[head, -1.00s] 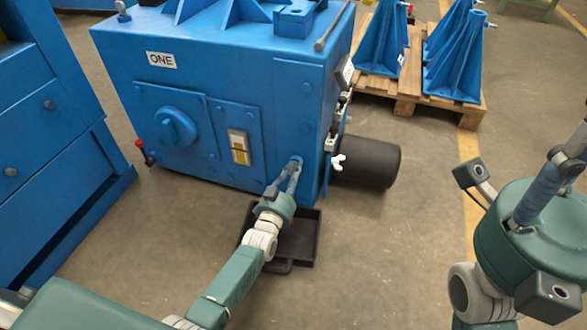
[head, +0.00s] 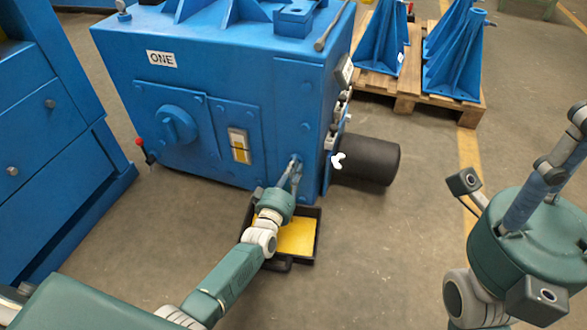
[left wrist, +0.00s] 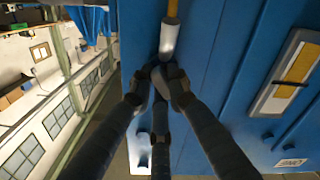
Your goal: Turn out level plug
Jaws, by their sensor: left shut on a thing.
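The blue machine marked ONE (head: 225,95) stands in the middle of the head view. My left gripper (head: 296,168) is at the lower right of its front face, shut on a small part. In the left wrist view the gripper's fingers (left wrist: 167,78) close on this part, apparently the level plug, which they almost wholly hide. A silver spout (left wrist: 168,40) shows just past the fingertips, with a yellow strip (left wrist: 172,8) running from its end. A black tray (head: 317,235) with yellow liquid (head: 298,238) stands on the floor below.
A dark cylinder (head: 367,160) juts from the machine's right side. A wooden pallet (head: 407,105) with blue brackets (head: 455,60) stands at the back right. A blue cabinet (head: 55,140) stands at the left. The floor right of the tray is clear.

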